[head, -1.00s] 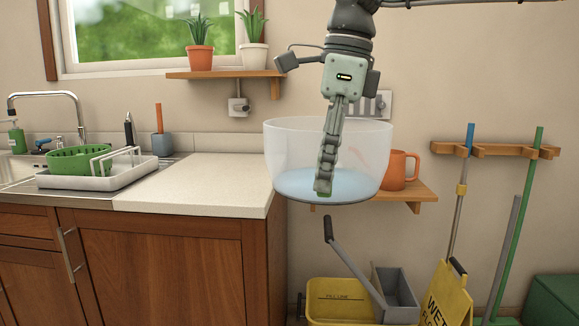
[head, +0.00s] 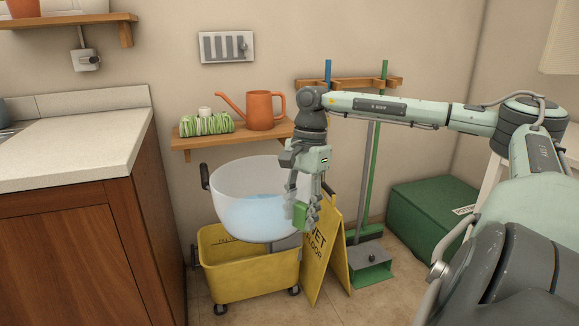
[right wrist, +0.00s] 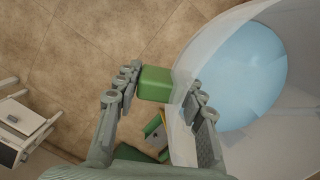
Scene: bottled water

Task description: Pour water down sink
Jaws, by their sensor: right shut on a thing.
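A clear bowl (head: 258,190) with pale blue water (head: 255,210) in the bottom hangs in the air, roughly upright. My right gripper (head: 302,212) is shut on its right-hand wall. In the right wrist view the bowl's wall (right wrist: 182,65) passes between the fingers, with a green block-like piece (right wrist: 155,83) at the left fingertip against the wall; I cannot tell if it is a finger pad. The water also shows there (right wrist: 240,75). Only a sliver of the sink area (head: 8,130) shows at the far left edge. My left gripper is not in view.
A white counter (head: 70,150) with wooden cabinets stands left of the bowl. A yellow mop bucket (head: 240,275) is below the bowl, with a yellow wet-floor sign (head: 322,255) beside it. A wall shelf (head: 185,142) holds an orange watering can (head: 262,110). A green box (head: 430,215) stands right.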

